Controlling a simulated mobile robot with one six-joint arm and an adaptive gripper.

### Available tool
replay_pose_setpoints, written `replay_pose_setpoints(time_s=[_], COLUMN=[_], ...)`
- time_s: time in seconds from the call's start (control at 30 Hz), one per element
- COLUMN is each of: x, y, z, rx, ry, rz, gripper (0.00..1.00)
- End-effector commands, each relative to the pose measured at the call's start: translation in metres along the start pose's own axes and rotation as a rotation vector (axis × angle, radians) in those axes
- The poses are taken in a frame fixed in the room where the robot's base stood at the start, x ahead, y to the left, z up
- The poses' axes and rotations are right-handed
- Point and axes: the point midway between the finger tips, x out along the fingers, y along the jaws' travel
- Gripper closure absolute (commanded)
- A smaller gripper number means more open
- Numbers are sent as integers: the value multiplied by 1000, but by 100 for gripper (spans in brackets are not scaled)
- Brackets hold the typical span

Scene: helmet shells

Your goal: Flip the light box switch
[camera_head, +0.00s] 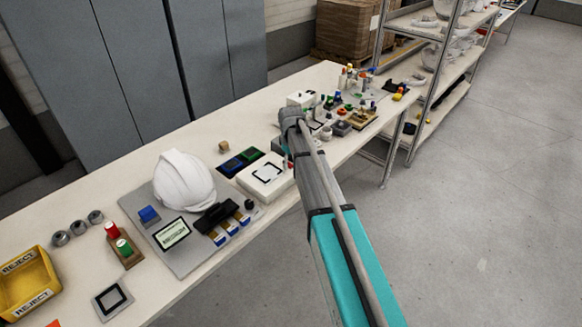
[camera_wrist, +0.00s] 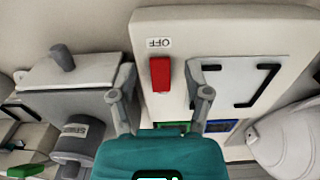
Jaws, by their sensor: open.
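The light box (camera_head: 262,187) is a white box with black corner marks on its top. It lies on the table in the head view, beside my arm, and fills much of the wrist view (camera_wrist: 225,35). Its red switch (camera_wrist: 160,75) stands on the near side of the box, beside an upside-down OFF label (camera_wrist: 159,43). My gripper (camera_wrist: 161,95) is open, with one finger on each side of the switch in the wrist view. Nothing is between the fingers but the switch; I cannot tell whether they touch it. In the head view my arm mostly hides the gripper.
A white helmet shell (camera_head: 184,182) sits on a grey board left of the light box. Blue and green trays (camera_head: 240,162) lie behind the box. A grey device with a knob (camera_wrist: 65,75) is close to the left finger. Small parts crowd the table further back.

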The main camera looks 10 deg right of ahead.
Motion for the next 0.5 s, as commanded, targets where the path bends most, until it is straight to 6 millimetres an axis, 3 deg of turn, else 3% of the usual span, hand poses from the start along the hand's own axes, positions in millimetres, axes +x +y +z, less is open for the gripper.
replay_pose_setpoints(time_s=[0.5], x=[5], y=[0], z=[0], rx=[0], ry=[0], rz=[0], gripper=[39])
